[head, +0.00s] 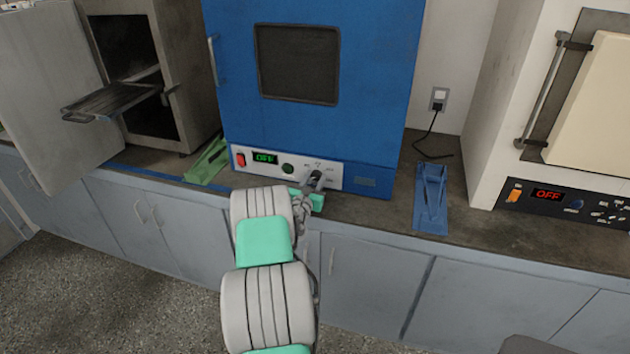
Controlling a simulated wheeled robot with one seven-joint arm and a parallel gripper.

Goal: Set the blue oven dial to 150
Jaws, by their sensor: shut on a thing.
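The blue oven (375,70) stands on the counter in the middle of the head view, its windowed door shut. Its white control panel (270,164) runs along the bottom front, with a red switch (240,160) and a green display (265,157) that reads OFF. A dark green round button or knob (288,168) sits right of the display. My gripper (317,180) is at the right part of the panel, shut on the dial. The dial itself is mostly hidden by the gripper, and its pointer and the scale marks around it are too small to read.
A grey oven (185,60) with an open door and pulled-out tray (110,100) stands left. A white furnace (515,60) with a red OFF display stands right. A green stand (208,163) and a blue stand (431,200) flank the blue oven on the counter.

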